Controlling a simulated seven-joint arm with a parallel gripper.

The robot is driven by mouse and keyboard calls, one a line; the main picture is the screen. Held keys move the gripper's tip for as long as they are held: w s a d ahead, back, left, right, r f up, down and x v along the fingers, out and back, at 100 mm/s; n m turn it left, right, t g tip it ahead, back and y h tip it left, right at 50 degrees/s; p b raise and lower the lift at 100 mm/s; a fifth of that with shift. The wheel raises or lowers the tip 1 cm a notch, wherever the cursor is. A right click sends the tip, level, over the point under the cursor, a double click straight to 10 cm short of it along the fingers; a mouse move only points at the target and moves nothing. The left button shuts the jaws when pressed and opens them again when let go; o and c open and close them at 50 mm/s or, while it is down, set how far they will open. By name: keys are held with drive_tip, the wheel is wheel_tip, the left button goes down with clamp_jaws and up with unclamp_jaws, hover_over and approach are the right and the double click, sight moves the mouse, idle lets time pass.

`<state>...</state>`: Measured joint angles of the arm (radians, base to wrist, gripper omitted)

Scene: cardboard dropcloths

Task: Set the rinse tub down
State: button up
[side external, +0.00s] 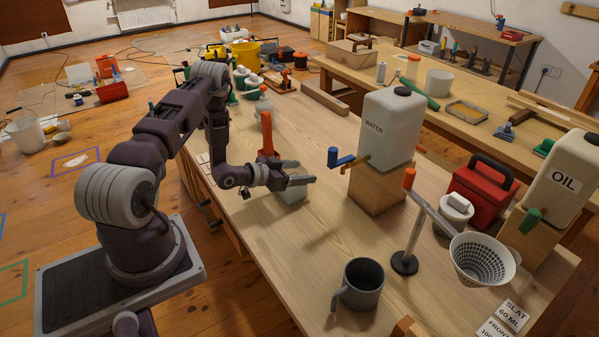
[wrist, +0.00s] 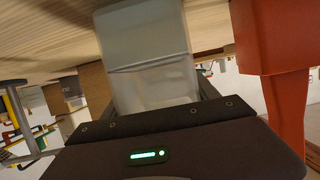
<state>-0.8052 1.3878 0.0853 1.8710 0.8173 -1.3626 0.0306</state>
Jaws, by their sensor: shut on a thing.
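The rinse tub (side external: 291,192) is a small translucent grey tub near the left part of the long wooden table. My gripper (side external: 301,173) is shut on it, with its fingers reaching toward the right. The tub is low over the tabletop; I cannot tell whether its base touches the wood. In the wrist view the tub (wrist: 150,55) fills the space in front of the gripper's dark body, and its contents cannot be made out. The fingers are mostly hidden there.
An orange upright thing (side external: 266,138) stands close beside my gripper. A WATER container (side external: 389,128) on a wooden block (side external: 376,188) is to the right. Table between is clear.

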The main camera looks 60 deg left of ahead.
drive_tip(key=shift+f, duration=0.1)
drive_tip(key=o, duration=1.8)
